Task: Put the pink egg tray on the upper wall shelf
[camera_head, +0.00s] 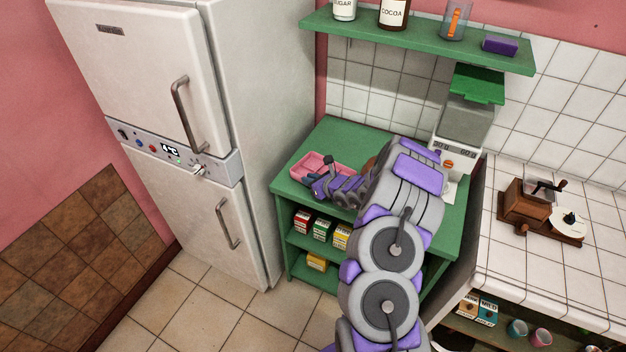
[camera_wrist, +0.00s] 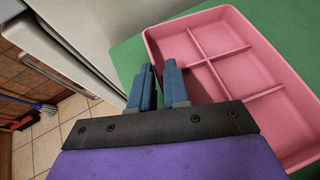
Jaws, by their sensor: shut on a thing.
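The pink egg tray (camera_head: 313,162) is a shallow divided tray on the green counter top (camera_head: 355,135). It fills the right of the wrist view (camera_wrist: 228,42), with its compartments open and empty. My gripper (camera_head: 318,190) is at the tray's near side. In the wrist view its blue fingers (camera_wrist: 160,80) are shut on the tray's left wall, and the purple palm covers part of the tray's near end. I cannot tell whether the tray is lifted off the counter. The green upper wall shelf (camera_head: 440,47) is above the counter on the tiled wall.
The upper shelf bears a sugar jar (camera_head: 344,9), a cocoa jar (camera_head: 393,13), a glass with an orange item (camera_head: 454,20) and a purple block (camera_head: 499,46). A fridge (camera_head: 170,120) stands left. A scale-like appliance (camera_head: 462,125) stands right of my arm, below the shelf.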

